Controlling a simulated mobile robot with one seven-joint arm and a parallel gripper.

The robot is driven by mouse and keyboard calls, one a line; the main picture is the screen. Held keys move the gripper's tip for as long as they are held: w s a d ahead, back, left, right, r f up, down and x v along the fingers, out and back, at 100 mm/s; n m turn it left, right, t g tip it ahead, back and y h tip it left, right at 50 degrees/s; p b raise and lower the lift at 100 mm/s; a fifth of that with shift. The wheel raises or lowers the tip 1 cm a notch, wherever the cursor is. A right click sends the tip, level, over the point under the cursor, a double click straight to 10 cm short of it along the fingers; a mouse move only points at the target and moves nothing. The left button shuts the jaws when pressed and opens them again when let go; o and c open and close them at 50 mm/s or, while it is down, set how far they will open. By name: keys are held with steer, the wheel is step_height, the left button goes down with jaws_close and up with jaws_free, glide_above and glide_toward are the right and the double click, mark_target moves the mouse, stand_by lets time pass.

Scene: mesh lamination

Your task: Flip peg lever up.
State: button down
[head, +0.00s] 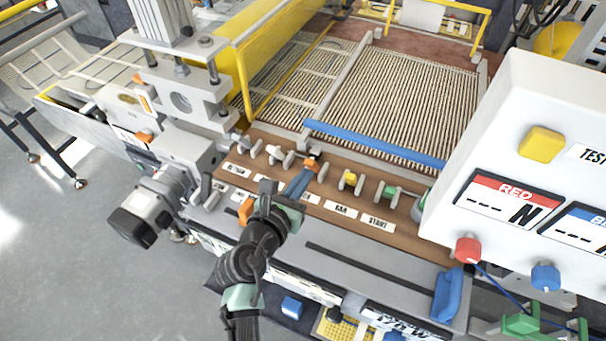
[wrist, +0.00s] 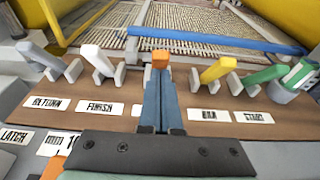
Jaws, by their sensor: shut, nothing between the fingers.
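A row of small levers stands on the brown panel (head: 400,210). The middle one, an orange lever (head: 309,163), is right in front of my gripper (head: 303,174). In the wrist view the orange lever (wrist: 160,59) shows just beyond the tips of my gripper (wrist: 160,75). My gripper's blue-grey fingers are shut together with nothing between them. They cover the lower part of the orange lever and most of its label, so I cannot read the label. I cannot tell whether the fingertips touch the lever, or how far it is tilted.
Two pale levers marked RETURN and FINISH (wrist: 97,60) stand to the left. A yellow lever (wrist: 217,69) and a green lever (wrist: 262,77) stand to the right. A blue bar (head: 375,145) runs behind. A white control box (head: 550,110) rises at the right.

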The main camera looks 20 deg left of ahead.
mark_target(310, 162)
steer(key=shift+r, duration=0.1)
stand_by(0.3)
steer(key=shift+w+r+p, duration=0.2)
steer(key=shift+p, duration=0.2)
steer(key=shift+w+r+p, duration=0.1)
steer(key=shift+r+p, duration=0.05)
steer(key=shift+p, duration=0.15)
steer(key=shift+w+r+p, duration=0.4)
steer(key=shift+r+p, duration=0.15)
steer(key=shift+p, duration=0.35)
steer(key=shift+w+d+r+p, duration=0.1)
steer(key=shift+w+r+p, duration=0.5)
steer(key=shift+w+p, duration=0.45)
steer(key=shift+w+r+p, duration=0.2)
steer(key=shift+w+p, duration=0.3)
steer(key=shift+w, duration=0.05)
steer(key=shift+w+r+p, duration=0.15)
steer(key=shift+w+p, duration=0.3)
steer(key=shift+w, duration=0.1)
steer(key=w, duration=0.2)
steer(key=shift+w, duration=0.35)
steer(key=shift+w+d+r, duration=0.1)
steer(key=shift+r, duration=0.05)
